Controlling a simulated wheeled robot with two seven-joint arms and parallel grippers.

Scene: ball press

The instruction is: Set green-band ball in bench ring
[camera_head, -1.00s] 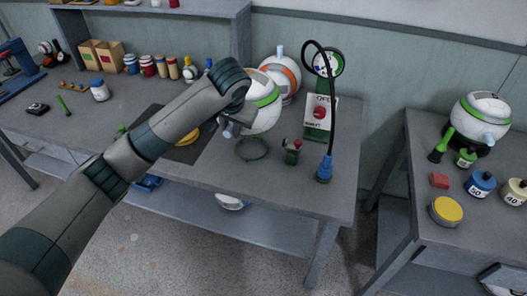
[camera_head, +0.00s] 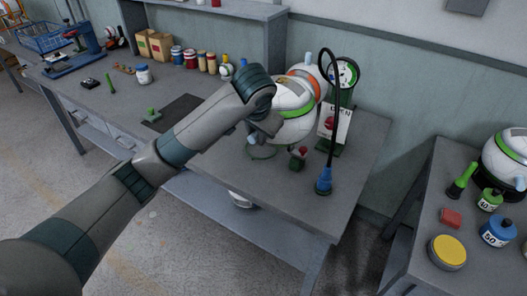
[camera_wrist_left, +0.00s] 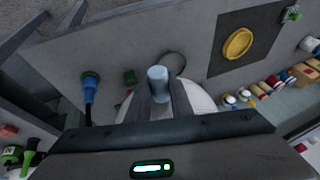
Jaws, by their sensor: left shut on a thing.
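The green-band ball (camera_head: 296,122) is white and hangs at the end of my left arm over the main bench. My left gripper (camera_head: 264,128) is shut on it; in the left wrist view the fingers (camera_wrist_left: 160,98) close around its blue-grey nozzle (camera_wrist_left: 158,75), with the white ball (camera_wrist_left: 200,98) behind them. The bench ring (camera_head: 261,153), a thin dark green hoop, lies on the bench just below and left of the ball. My right gripper is not in view.
An orange-band ball (camera_head: 314,79) stands behind the held ball. To the right are a gauge stand (camera_head: 345,74), a blue-ended hose (camera_head: 323,181) and a small green block with a red knob (camera_head: 298,157). A side bench (camera_head: 409,215) stands beyond a gap.

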